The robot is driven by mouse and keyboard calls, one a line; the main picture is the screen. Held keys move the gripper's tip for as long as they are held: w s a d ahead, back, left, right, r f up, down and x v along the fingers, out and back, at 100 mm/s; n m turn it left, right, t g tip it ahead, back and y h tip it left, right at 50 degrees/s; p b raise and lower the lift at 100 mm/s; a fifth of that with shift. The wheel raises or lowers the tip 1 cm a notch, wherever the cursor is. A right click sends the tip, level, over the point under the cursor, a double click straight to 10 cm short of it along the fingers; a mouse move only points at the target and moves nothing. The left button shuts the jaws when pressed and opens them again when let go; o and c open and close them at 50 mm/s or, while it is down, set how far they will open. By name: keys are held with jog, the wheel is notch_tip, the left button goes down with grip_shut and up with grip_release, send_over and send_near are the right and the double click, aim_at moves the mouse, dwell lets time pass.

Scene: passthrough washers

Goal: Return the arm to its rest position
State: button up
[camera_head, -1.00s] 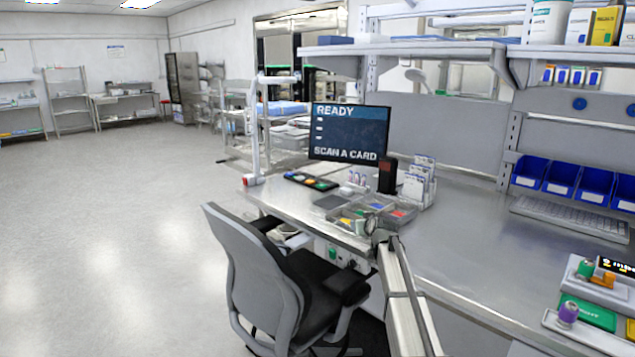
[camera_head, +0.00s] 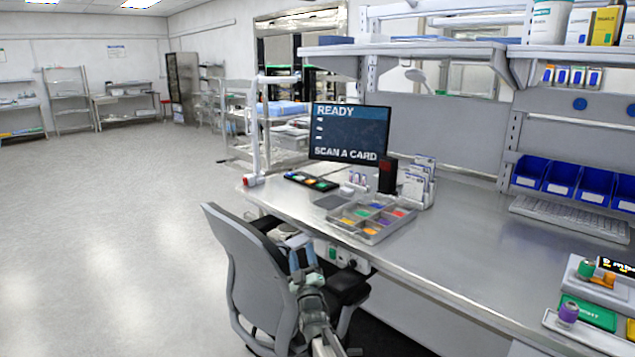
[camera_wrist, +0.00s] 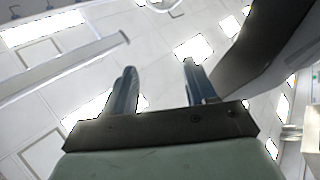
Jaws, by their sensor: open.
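My gripper (camera_head: 299,243) is off the bench's front edge, in front of the chair in the head view. Its blue fingers point upward, and my arm runs down from it to the bottom of the picture. In the wrist view my gripper (camera_wrist: 158,66) shows two blue fingers spread apart with nothing between them. Ceiling panels and bright lights fill the view beyond them.
The grey office chair (camera_head: 246,285) stands close around my arm. The steel bench (camera_head: 470,250) carries a compartment tray (camera_head: 366,232) with coloured pieces, a monitor (camera_head: 349,133) and a keyboard (camera_head: 570,219). The floor at left (camera_head: 110,230) is clear.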

jog(key=s+d+f+m+g+h, duration=0.1)
jog(key=s+d+f+g, duration=0.3)
jog(key=f, duration=0.8)
jog(key=s+d+f+m+g+h, duration=0.15)
jog(key=s+f+g, duration=0.3)
jog(key=f, duration=0.85)
jog(key=s+d+f+m+g+h, duration=0.1)
jog(key=s+d+f+g, duration=0.3)
jog(key=f, duration=0.8)
jog(key=s+d+f+m+g, duration=0.1)
jog(key=s+d+f+g, duration=0.2)
jog(key=s+f, duration=0.45)
jog(key=s+d+f+m+g, duration=0.1)
jog(key=s+d+f+g, duration=0.2)
jog(key=s+f, duration=0.4)
jog(key=s+d+f+m+g, duration=0.1)
jog(key=s+g, duration=0.3)
jog(key=s, duration=0.7)
jog(key=s+d+m+g+h, duration=0.1)
jog(key=s+d+m+g, duration=0.1)
jog(key=s, duration=0.9)
jog(key=s+d+f+m+g, duration=0.1)
jog(key=s+g, duration=0.4)
jog(key=s, duration=0.6)
jog(key=shift+s+d+f+m+g, duration=0.35)
jog(key=shift+s+d+m, duration=0.1)
jog(key=shift+d, duration=0.7)
jog(key=shift+w+h, duration=0.1)
jog(key=shift+h, duration=0.15)
